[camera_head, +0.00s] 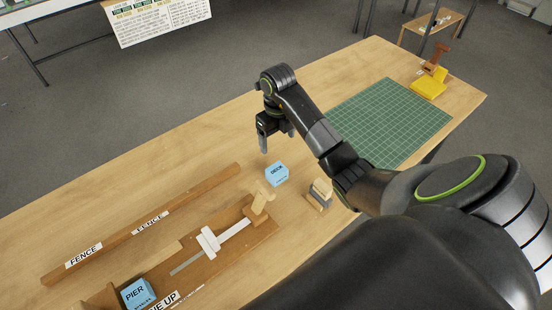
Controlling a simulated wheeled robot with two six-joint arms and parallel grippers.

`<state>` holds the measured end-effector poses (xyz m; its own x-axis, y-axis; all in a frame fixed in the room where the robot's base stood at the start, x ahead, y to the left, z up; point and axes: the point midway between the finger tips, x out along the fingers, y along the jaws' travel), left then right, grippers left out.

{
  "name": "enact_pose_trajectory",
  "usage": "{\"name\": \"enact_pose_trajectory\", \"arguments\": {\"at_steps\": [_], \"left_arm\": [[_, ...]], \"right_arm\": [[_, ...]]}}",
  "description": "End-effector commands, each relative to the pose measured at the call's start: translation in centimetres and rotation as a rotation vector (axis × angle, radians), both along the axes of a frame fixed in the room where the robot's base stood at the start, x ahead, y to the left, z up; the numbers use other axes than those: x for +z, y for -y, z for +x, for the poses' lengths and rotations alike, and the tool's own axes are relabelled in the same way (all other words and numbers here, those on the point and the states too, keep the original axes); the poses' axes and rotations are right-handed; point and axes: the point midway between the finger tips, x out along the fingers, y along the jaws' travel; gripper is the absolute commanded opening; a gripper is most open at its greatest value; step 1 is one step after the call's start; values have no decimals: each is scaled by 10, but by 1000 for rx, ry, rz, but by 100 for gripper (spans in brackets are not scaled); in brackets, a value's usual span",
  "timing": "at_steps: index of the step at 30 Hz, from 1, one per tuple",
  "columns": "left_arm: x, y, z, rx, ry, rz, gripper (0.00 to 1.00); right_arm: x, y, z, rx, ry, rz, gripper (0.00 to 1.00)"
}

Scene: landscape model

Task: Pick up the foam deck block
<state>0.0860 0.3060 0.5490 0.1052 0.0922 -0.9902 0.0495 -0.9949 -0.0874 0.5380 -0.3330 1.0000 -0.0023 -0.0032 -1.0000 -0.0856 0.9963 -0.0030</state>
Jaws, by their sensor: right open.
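The foam deck block (276,174) is a small light-blue block with dark lettering that reads DECK. It sits on the wooden table near the middle of the camera_head view. My right gripper (278,143) points down above and behind the block, apart from it. Its fingers are spread and nothing shows between them. My left gripper does not show.
A small block stack (320,194) stands right of the deck block. A green cutting mat (390,122) lies behind my arm.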

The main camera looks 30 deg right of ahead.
Motion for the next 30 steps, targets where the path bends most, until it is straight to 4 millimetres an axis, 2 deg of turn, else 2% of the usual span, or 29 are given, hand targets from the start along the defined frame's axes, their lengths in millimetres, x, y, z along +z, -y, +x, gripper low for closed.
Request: {"name": "enact_pose_trajectory", "arguments": {"at_steps": [3,24,30], "left_arm": [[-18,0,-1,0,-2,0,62],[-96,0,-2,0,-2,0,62],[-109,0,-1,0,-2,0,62]], "right_arm": [[-18,0,0,1,1,1,80],[-97,-1,0,2,3,3,80],[-115,-1,0,2,2,3,80]]}}
